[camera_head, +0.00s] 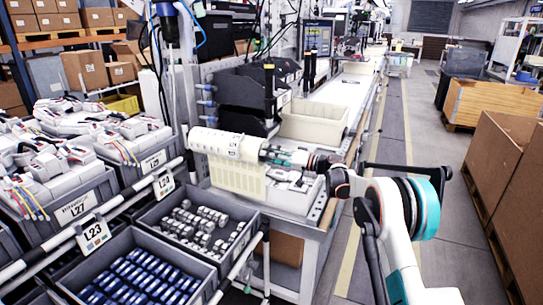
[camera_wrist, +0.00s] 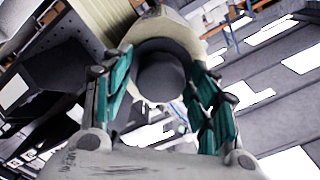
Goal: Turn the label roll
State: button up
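The label roll (camera_head: 215,143) is a pale, wide cylinder lying on its side above a cream crate in the head view. In the wrist view its cream body (camera_wrist: 178,27) shows at the top, with a dark grey round end piece (camera_wrist: 160,78) facing me. My gripper (camera_head: 268,154) is at the right end of the roll, in line with it. In the wrist view the teal fingers of my gripper (camera_wrist: 161,62) stand on both sides of the dark end piece. I cannot tell whether the fingers touch it.
A cream ribbed crate (camera_head: 225,174) is below the roll, and a beige bin (camera_head: 313,122) stands behind it. Grey bins of metal parts (camera_head: 200,228) and blue parts (camera_head: 140,278) are in front. Cardboard boxes (camera_head: 497,155) line the right. The aisle floor (camera_head: 425,110) is clear.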

jog(key=c, duration=0.7)
jog(key=shift+m, duration=2.9)
jog(key=shift+f+m, duration=0.1)
jog(key=shift+m, duration=2.7)
jog(key=o, duration=1.1)
jog(key=shift+d, duration=0.1)
